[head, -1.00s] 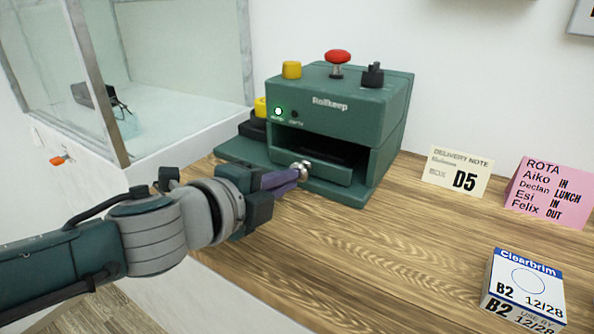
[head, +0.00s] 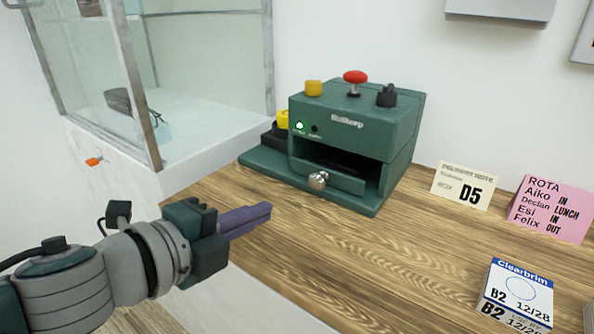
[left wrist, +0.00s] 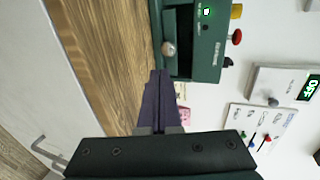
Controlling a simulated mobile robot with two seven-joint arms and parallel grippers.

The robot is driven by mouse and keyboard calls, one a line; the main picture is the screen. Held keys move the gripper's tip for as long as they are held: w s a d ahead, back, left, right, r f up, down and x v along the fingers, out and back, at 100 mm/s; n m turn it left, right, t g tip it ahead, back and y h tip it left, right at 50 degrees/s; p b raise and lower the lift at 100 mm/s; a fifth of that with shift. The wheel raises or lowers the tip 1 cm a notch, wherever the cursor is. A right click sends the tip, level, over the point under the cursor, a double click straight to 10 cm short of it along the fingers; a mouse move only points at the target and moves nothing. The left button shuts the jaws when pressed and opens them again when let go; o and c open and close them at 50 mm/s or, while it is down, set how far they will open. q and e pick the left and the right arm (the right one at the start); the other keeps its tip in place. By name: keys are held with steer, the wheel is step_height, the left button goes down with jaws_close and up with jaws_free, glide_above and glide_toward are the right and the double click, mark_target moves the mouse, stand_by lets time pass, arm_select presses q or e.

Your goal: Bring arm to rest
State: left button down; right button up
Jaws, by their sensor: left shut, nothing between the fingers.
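My left gripper (head: 246,217) is shut with nothing between its purple fingers. It is over the front left part of the wooden counter (head: 330,250), apart from the green machine (head: 355,130). The machine has a red mushroom button, a yellow and a black knob on top, a lit green light, and an open slot with a round metal knob (head: 318,181) at its front. My right gripper is in neither view.
A glass case (head: 205,80) stands at the back left. A delivery note (head: 463,187), a pink rota card (head: 550,208) and a Clearbrim box (head: 517,295) are on the right. The counter's middle is clear. Wall panels (left wrist: 283,86) show in the left wrist view.

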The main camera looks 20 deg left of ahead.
arm_select(q)
steer(key=shift+v, duration=1.05)
steer(key=s+a+r+n+g+y+p, duration=0.1)
steer(key=s+r+n+y+p, duration=0.1)
steer(key=r+n+p, duration=0.3)
steer(key=s+a+r+n+y+p, duration=0.2)
steer(key=s+r+n+y+p, duration=0.1)
steer(key=r+n+p, duration=0.2)
steer(key=s+r+n+g+p, duration=0.5)
steer(key=s+r+p, duration=0.15)
steer(key=s, duration=0.25)
steer(key=s+r+n+g+p, duration=0.45)
steer(key=s+p, duration=0.25)
steer(key=s, duration=0.3)
step_height(320, 180, up, 36)
steer(key=p, duration=3.5)
steer(key=shift+w, duration=0.4)
steer(key=shift+d+n+t, duration=0.15)
steer(key=shift+n+t, duration=0.1)
